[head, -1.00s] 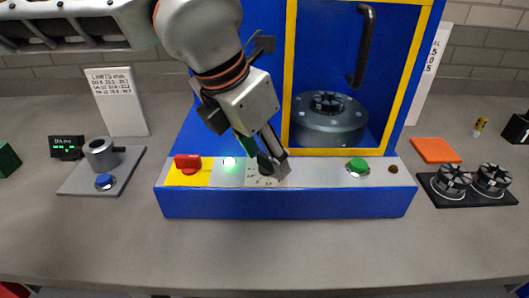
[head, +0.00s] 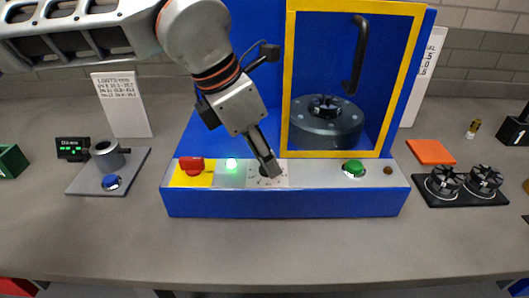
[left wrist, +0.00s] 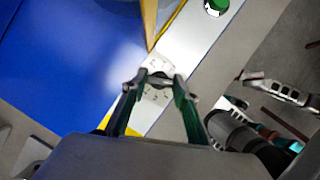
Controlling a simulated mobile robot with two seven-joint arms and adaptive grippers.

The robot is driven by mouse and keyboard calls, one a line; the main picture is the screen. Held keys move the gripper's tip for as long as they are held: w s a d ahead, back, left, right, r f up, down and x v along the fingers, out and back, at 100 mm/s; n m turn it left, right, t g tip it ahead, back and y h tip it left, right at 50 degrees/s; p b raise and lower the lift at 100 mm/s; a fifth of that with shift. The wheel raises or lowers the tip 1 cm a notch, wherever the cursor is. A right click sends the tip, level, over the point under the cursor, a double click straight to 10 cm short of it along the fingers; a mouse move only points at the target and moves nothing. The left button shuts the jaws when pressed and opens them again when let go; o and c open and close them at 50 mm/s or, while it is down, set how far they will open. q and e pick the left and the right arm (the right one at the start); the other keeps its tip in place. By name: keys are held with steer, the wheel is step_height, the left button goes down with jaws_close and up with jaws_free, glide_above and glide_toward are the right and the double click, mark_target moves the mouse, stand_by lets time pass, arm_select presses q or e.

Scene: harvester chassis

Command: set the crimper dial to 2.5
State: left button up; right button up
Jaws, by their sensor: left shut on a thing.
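The crimper is a blue machine with a pale control panel (head: 320,172) along its front. The dial (head: 265,170) is a small dark knob on a white plate with printed marks, left of the panel's middle. It is mostly hidden by my left gripper (head: 270,166), which reaches down from above and is shut on it. In the left wrist view the dial (left wrist: 159,77) lies between the two fingertips of the left gripper (left wrist: 160,84). The marks are too small to read, so I cannot tell the setting.
Beside the dial are a lit green lamp (head: 232,164) and a red switch (head: 192,166). A green button (head: 354,168) is on the panel's right. A yellow-framed opening shows a grey die head (head: 325,122). A gauge plate (head: 108,172) stands left; a black die tray (head: 461,198) stands right.

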arm_select(q)
steer(key=shift+w+r+m+g+p, duration=0.15)
steer(key=shift+m+g+p, duration=0.6)
steer(key=shift+m, duration=1.15)
steer(key=o, duration=1.1)
steer(key=v, duration=1.1)
steer(key=shift+a+r, duration=0.3)
steer(key=shift+a, duration=0.05)
